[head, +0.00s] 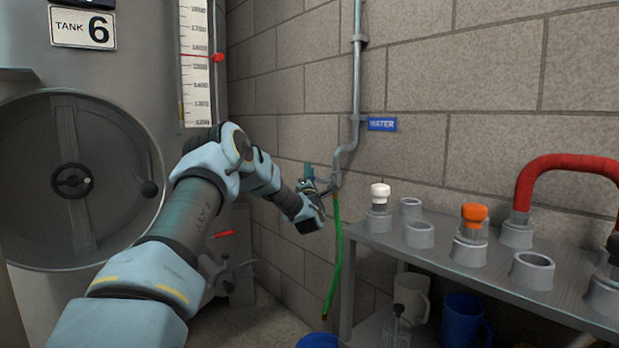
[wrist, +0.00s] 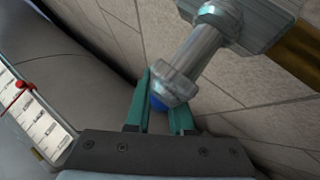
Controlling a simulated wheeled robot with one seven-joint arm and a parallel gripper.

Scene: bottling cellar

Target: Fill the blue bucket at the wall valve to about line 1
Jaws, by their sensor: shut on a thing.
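The wall valve (head: 334,182) sits at the bottom of the grey pipe, beside a blue WATER sign (head: 382,124). My gripper (head: 310,177) is at the valve. In the wrist view, its teal fingers (wrist: 160,112) are shut on the valve's handle (wrist: 180,72), a grey metal bar with blue at its end. A green hose (head: 339,250) hangs from the outlet toward the floor. The blue bucket (head: 318,341) shows only as a sliver at the bottom edge, below the hose end. Its inside, lines and water level are out of view.
A grey metal shelf (head: 400,238) on the right holds several round fittings, a white-capped and an orange-capped piece, and a red hose (head: 560,165). A white mug (head: 411,296) and a blue mug (head: 461,318) stand below. Tank 6 (head: 130,70) with its round hatch stands left.

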